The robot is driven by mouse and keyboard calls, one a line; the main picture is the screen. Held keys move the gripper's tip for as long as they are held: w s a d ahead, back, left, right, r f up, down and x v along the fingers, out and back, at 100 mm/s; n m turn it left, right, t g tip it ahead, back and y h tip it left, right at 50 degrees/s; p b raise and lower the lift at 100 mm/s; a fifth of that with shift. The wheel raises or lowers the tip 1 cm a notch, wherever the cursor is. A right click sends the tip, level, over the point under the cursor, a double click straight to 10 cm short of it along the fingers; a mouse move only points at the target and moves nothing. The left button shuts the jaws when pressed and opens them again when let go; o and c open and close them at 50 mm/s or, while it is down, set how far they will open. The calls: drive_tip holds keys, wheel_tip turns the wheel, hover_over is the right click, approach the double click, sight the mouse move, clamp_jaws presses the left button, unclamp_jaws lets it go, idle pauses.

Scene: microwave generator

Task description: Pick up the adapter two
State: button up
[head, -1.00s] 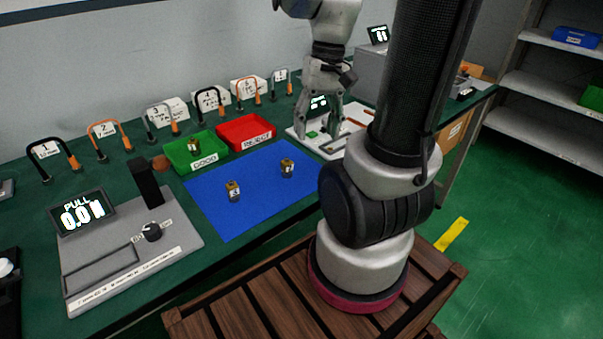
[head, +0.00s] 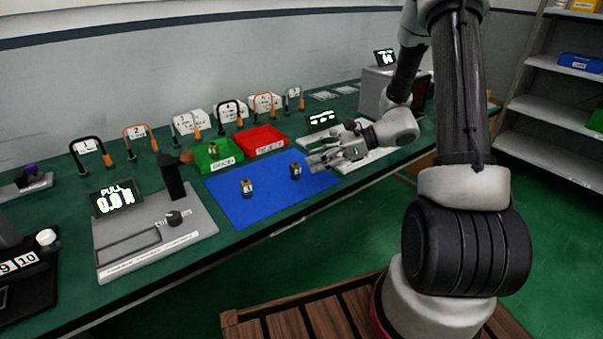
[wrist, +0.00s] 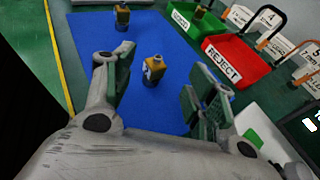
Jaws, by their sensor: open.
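Two small brass-and-dark adapters stand upright on the blue mat (head: 236,211). The right one (head: 295,170) is the nearer one in the wrist view (wrist: 153,68), with a pale label whose number I cannot read for certain. The left one (head: 247,188) is farther off in the wrist view (wrist: 123,16). A third adapter (head: 213,149) is in the green GOOD tray (head: 226,161). My gripper (head: 318,162) is open and empty, just right of the right adapter and tilted toward it. In the wrist view that adapter shows beyond the gap between the fingers, apart from them.
The red REJECT tray (head: 262,147) is beside the green one, behind the mat. Numbered cable stands (head: 88,147) line the back. A grey pull tester (head: 195,222) stands left of the mat. A white board (head: 375,153) lies right of it.

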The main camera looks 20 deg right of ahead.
sight(298, 164)
drive_tip(key=shift+x, duration=3.2)
drive_tip(key=shift+s+f, duration=0.1)
drive_tip(key=shift+s, duration=0.05)
drive_tip(key=c, duration=1.2)
